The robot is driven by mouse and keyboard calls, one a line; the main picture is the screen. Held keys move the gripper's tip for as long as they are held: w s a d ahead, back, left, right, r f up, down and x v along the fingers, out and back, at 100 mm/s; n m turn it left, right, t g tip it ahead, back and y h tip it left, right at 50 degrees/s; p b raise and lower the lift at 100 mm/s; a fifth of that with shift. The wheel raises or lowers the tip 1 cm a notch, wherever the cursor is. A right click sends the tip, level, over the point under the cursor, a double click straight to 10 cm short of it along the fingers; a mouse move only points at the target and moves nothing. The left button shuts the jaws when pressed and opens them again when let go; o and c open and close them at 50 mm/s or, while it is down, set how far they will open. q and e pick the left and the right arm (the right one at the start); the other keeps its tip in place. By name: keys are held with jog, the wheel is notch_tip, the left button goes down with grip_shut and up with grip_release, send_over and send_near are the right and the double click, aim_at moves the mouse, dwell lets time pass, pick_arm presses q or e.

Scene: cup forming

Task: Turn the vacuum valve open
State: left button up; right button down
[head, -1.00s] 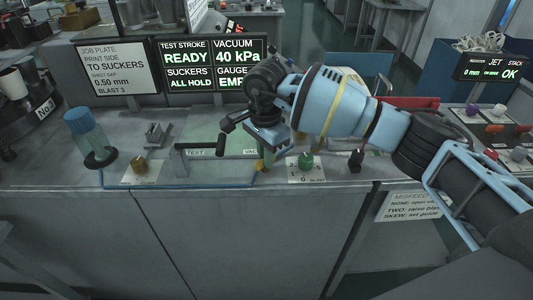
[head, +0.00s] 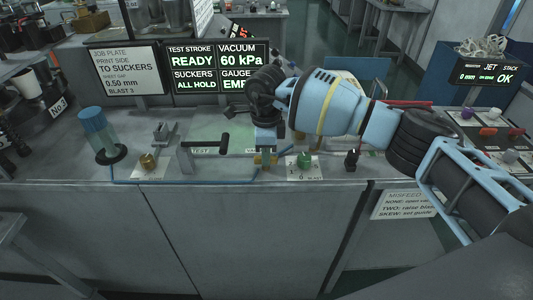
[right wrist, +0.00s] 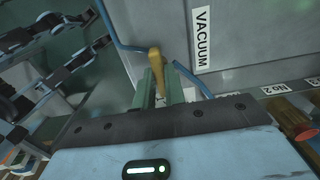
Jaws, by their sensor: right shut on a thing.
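The vacuum valve shows in the right wrist view as a yellow lever handle (right wrist: 155,62) beside the "VACUUM" label (right wrist: 203,40), with blue tubing on both sides. My right gripper (right wrist: 160,88) has its green fingers closed around the handle. In the head view my right gripper (head: 265,158) points down at the front of the bench, and the valve is mostly hidden by it. The vacuum display (head: 241,53) reads 60 kPa, and the screen beside it reads READY and ALL HOLD. My left gripper is in neither view.
A blue-capped clear cylinder (head: 98,135) stands further left. Blue tubing (head: 185,182) runs along the bench front.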

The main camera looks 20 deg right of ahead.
dwell(0.4)
jog(key=c, duration=1.5)
grip_release()
jog(key=shift+o, duration=0.2)
jog(key=shift+r, duration=3.9)
